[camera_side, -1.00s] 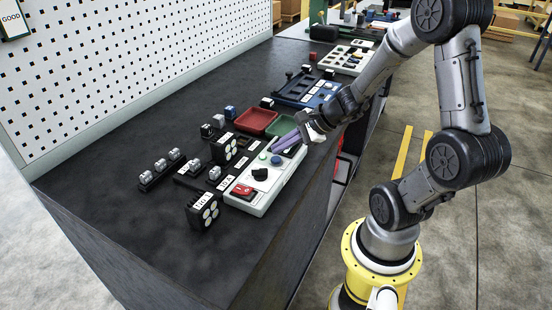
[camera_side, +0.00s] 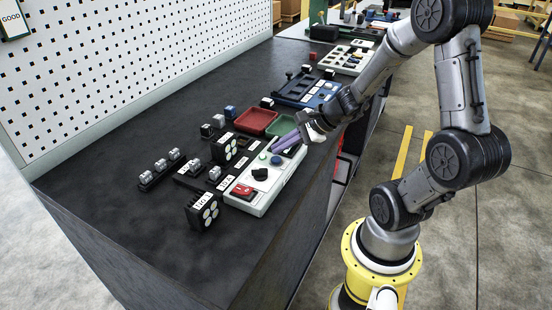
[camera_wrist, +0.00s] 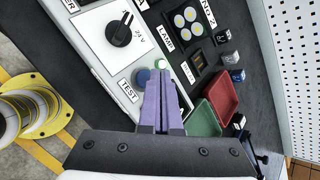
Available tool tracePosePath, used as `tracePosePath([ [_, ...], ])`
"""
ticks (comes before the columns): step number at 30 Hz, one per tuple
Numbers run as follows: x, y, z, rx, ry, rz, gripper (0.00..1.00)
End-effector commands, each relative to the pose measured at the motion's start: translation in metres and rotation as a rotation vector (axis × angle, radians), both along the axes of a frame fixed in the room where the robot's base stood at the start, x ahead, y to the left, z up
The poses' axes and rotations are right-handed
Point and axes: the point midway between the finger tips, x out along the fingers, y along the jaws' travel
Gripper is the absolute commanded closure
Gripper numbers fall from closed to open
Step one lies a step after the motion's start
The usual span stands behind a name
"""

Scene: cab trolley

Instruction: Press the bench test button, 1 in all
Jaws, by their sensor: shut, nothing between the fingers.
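A white control panel (camera_side: 262,203) lies along the bench's front edge. A blue button (camera_side: 276,160) sits on it, and in the wrist view the blue button (camera_wrist: 143,77) is beside a label reading TEST (camera_wrist: 128,90). A green round part (camera_side: 264,155) is close to it and also shows in the wrist view (camera_wrist: 160,63). My gripper (camera_side: 273,150) has its purple fingers shut and empty. In the wrist view the fingertips (camera_wrist: 158,72) overlap the area right beside the blue button. I cannot tell whether they touch it.
A black knob (camera_side: 260,174) and a red switch (camera_side: 243,190) share the panel. Lamp blocks (camera_side: 203,211) stand to its left. A red tray (camera_side: 257,121) and a green tray (camera_side: 283,125) lie beyond. The bench's near left is bare.

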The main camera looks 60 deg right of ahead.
Motion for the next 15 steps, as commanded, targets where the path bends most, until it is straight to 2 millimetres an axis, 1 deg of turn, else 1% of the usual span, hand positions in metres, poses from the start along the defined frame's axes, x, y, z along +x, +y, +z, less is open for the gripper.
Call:
tracePosePath([
  [5,-0.0001,0.0001,-0.0006,0.0,0.0,0.0,1.0],
  [15,0.0001,0.0,-0.0085,0.0,0.0,0.0,1.0],
])
